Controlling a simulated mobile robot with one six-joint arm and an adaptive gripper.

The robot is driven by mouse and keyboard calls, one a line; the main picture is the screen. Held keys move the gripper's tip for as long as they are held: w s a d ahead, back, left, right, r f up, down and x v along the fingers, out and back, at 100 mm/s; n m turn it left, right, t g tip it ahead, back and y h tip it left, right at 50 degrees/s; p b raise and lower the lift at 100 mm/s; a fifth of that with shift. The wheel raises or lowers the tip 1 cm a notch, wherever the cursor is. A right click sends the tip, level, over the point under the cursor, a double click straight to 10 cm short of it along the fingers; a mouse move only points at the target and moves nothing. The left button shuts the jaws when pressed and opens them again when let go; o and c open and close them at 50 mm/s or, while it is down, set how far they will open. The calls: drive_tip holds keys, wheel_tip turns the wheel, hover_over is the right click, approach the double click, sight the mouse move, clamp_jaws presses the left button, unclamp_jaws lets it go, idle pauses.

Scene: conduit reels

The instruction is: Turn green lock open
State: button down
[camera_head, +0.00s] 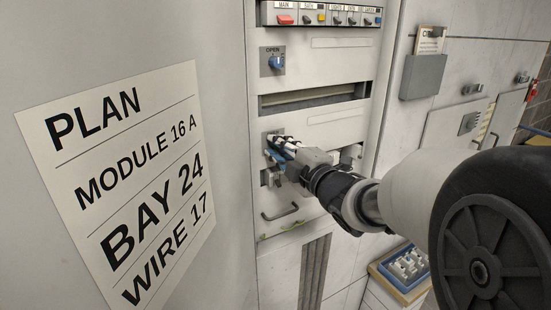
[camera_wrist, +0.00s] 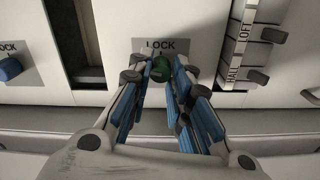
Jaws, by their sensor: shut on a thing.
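The green lock (camera_wrist: 160,69) is a small round knob in the wrist view, below a grey plate marked LOCK (camera_wrist: 160,45). My gripper (camera_wrist: 166,72) has its blue-padded fingers on either side of the knob and is shut on it. Which way the knob points is not clear. In the head view my gripper (camera_head: 280,148) reaches the middle of the cabinet front, and the green lock is hidden behind it.
A blue knob (camera_head: 277,63) on a plate marked OPEN sits higher on the cabinet. A row of switches (camera_head: 320,19) runs along the top. A handle (camera_head: 279,213) juts out below my gripper. A blue tray (camera_head: 405,267) stands low at right. A PLAN sign (camera_head: 120,180) hangs at left.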

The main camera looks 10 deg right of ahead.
drive_tip(key=shift+n, duration=1.1)
drive_tip(key=c, duration=1.5)
unclamp_jaws()
drive_tip(key=shift+o, duration=0.2)
drive_tip(key=v, duration=1.2)
drive_tip(key=shift+r, duration=0.15)
